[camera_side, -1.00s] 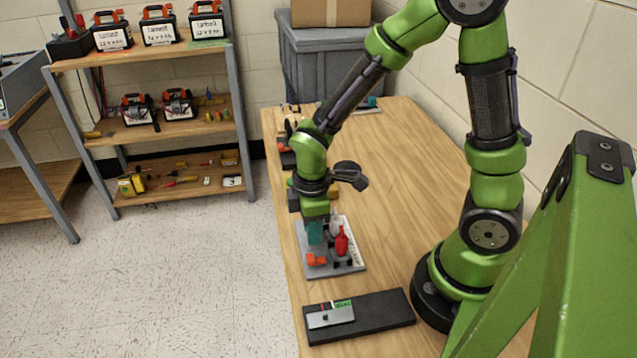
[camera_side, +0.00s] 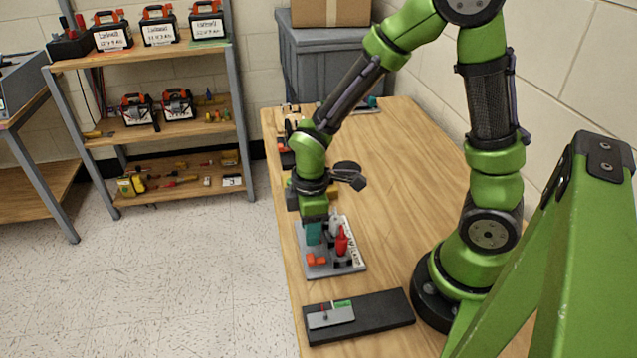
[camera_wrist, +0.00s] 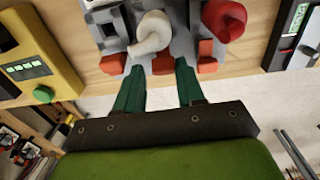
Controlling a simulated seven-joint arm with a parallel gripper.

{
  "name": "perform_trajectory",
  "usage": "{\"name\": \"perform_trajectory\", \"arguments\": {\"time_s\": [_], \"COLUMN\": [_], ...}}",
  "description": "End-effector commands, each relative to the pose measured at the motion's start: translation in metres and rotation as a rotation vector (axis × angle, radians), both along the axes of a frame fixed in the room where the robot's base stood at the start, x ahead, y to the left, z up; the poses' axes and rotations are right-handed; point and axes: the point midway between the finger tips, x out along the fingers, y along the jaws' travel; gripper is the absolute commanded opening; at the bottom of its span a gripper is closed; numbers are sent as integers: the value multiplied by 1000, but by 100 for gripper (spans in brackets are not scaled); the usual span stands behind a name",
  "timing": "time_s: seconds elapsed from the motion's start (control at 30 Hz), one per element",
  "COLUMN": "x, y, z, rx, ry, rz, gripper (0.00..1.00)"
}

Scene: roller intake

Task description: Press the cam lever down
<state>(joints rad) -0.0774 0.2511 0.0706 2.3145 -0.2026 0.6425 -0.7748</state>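The grey fixture plate (camera_side: 340,270) lies near the table's left edge. It carries a red upright piece (camera_side: 342,242), a pale rounded piece (camera_side: 333,222) and orange-red parts (camera_side: 316,259). In the wrist view, the pale bent piece (camera_wrist: 150,34) and the red rounded piece (camera_wrist: 224,18) stand on the plate, with orange-red blocks along the near edge. I cannot tell for sure which piece is the cam lever. My gripper (camera_wrist: 160,76) is open, its teal fingers apart, with the middle orange-red block (camera_wrist: 163,63) showing between the tips. I cannot tell whether they touch it.
A black tray (camera_side: 385,312) with a grey device (camera_side: 330,315) lies at the table's front. A yellow box with a green button (camera_wrist: 35,60) shows at the wrist view's left. The table (camera_side: 420,150) right of the plate is clear. Shelves (camera_side: 150,130) stand at left.

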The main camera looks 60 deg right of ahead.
Motion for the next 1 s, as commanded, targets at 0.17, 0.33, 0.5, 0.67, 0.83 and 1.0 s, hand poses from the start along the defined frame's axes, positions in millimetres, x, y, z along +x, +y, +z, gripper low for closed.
{"name": "perform_trajectory", "arguments": {"time_s": [0.17,0.33,0.5,0.67,0.83,1.0], "x": [-10,-10,-9,-8,-8,-8], "y": [-3,-3,-2,-1,0,0], "z": [-8,-7,5,26,47,66], "rx": [-6,-6,-4,-3,-2,-1], "ry": [33,34,28,24,22,20], "rz": [-4,-4,-3,-3,-3,-2], "gripper": [36,36,36,36,36,36]}}
